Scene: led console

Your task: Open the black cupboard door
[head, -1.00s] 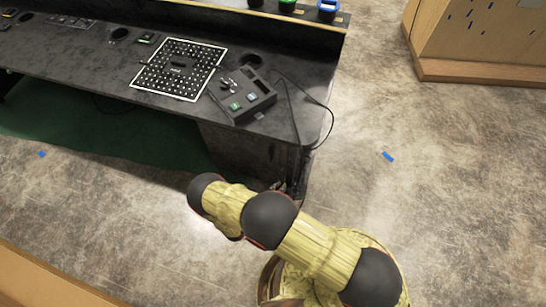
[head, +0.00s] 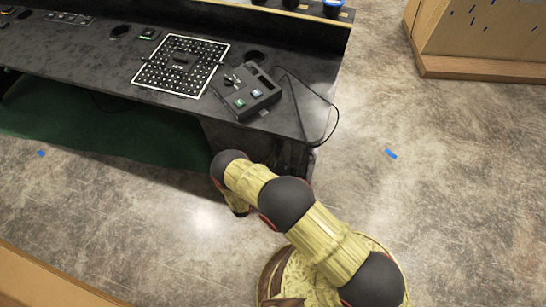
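The black cupboard (head: 236,137) is the dark box under the right end of the black desk. Its front faces me, and my arm covers the lower part. I cannot make out a handle or the door's edges, nor tell whether the door stands ajar. My yellow arm with black joints reaches up and left from the bottom right, and its bent joint is in front of the cupboard. My gripper is hidden behind or below the arm, so neither its fingers nor any contact with the door shows.
The black desk (head: 70,68) carries a dotted board (head: 195,80) and a button box (head: 258,98) with a cable hanging near its right end. A wooden cabinet (head: 480,45) stands top right. Floor (head: 440,200) at the right is clear except for a blue piece (head: 391,154).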

